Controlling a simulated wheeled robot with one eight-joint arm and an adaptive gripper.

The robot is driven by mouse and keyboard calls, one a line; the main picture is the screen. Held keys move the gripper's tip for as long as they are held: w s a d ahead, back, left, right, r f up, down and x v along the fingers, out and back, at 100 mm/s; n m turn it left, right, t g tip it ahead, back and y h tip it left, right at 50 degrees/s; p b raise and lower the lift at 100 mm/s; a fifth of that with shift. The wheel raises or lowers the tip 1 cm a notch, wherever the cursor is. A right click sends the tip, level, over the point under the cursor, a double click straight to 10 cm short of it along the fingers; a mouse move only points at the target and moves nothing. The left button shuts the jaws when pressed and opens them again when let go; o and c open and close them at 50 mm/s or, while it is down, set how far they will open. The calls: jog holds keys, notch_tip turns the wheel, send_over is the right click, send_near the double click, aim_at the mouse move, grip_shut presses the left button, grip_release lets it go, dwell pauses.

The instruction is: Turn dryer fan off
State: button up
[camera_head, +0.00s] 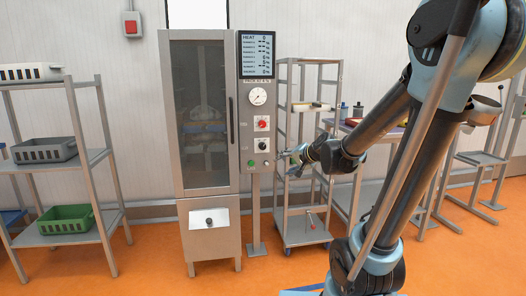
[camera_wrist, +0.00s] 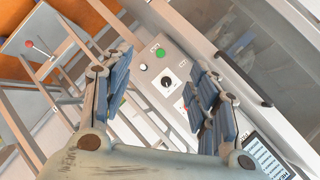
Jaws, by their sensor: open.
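The dryer (camera_head: 205,110) is a tall grey cabinet with a dark glass door, shut. Its control panel (camera_head: 258,100) carries a red knob (camera_head: 262,124), a black knob (camera_head: 263,144), a green button (camera_head: 251,163) and a pale button (camera_head: 266,162). The labels are too small to read, so I cannot tell which is the fan's. My gripper (camera_head: 288,157) is just right of the panel's lower part, apart from it. In the wrist view my gripper (camera_wrist: 163,70) is open and empty, with the black knob (camera_wrist: 167,82) and green button (camera_wrist: 160,53) between its fingers.
A grey wheeled rack (camera_head: 309,232) stands right of the dryer, behind my gripper. A black door handle (camera_head: 231,120) is left of the panel. A shelf (camera_head: 75,160) with bins stands at the left. The orange floor before the dryer is clear.

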jog(key=w+a+r+m+t+y, duration=0.1)
jog(key=w+a+m, duration=0.1)
jog(key=w, duration=0.3)
jog(key=w+a+r+m+t, duration=0.2)
jog(key=w+a, duration=0.1)
jog(key=w, duration=0.1)
jog(key=m+t+h, duration=0.4)
jog(key=m+t, duration=0.1)
jog(key=m, duration=0.9)
send_near(263, 147)
jog(key=x, duration=1)
